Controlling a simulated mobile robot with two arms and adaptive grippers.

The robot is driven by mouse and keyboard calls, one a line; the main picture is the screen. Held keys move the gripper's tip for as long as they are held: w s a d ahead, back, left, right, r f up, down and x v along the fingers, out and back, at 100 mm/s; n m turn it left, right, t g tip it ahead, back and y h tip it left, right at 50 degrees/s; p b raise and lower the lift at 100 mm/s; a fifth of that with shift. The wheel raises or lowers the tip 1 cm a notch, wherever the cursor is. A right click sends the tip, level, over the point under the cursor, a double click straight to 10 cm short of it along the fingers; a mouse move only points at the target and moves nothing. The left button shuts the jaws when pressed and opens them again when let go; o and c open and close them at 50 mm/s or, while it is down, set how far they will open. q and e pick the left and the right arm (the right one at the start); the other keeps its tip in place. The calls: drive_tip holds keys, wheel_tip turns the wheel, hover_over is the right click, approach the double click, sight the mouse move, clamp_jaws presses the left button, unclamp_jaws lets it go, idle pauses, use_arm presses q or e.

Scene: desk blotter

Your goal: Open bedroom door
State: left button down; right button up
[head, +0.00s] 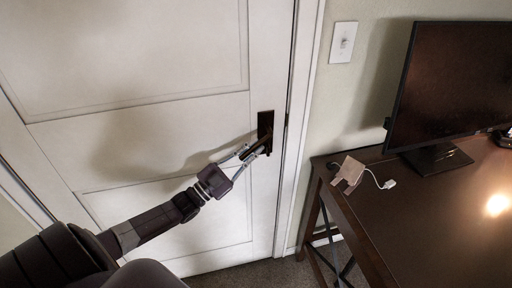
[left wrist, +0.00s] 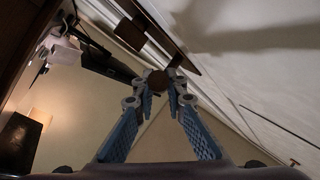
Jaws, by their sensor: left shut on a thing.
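The white panelled bedroom door (head: 150,130) fills the left of the head view and looks closed against its frame. Its dark handle plate (head: 265,124) sits near the door's right edge. My left gripper (head: 256,151) reaches in from the lower left and is shut on the dark door handle just below the plate. In the left wrist view the two blue-padded fingers (left wrist: 163,88) converge on the handle's dark, rounded end (left wrist: 158,80). The fingers partly hide the handle. My right gripper is not in view.
A brown desk (head: 440,210) stands right of the door, with a monitor (head: 455,85) and a small tan object with a white cable (head: 349,171) on it. A light switch (head: 343,43) is on the wall. Dark carpet (head: 262,274) shows below the door.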

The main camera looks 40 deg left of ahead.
use_arm(q)
drive_tip(key=shift+a, duration=0.1)
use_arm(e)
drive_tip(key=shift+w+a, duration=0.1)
use_arm(q)
drive_tip(key=shift+s+d, duration=0.25)
drive_tip(key=shift+d, duration=0.1)
drive_tip(key=s+d+m+g+h+p, duration=0.2)
drive_tip(key=s+d, duration=0.6)
drive_tip(key=s, duration=0.4)
drive_tip(key=s+d+m+g+h+p, duration=0.3)
drive_tip(key=s+d+h+p, duration=0.2)
drive_tip(key=s, duration=0.8)
drive_tip(key=d+h, duration=0.1)
drive_tip(key=d, duration=0.2)
drive_tip(key=shift+s+h, duration=0.25)
drive_tip(key=shift+h, duration=0.05)
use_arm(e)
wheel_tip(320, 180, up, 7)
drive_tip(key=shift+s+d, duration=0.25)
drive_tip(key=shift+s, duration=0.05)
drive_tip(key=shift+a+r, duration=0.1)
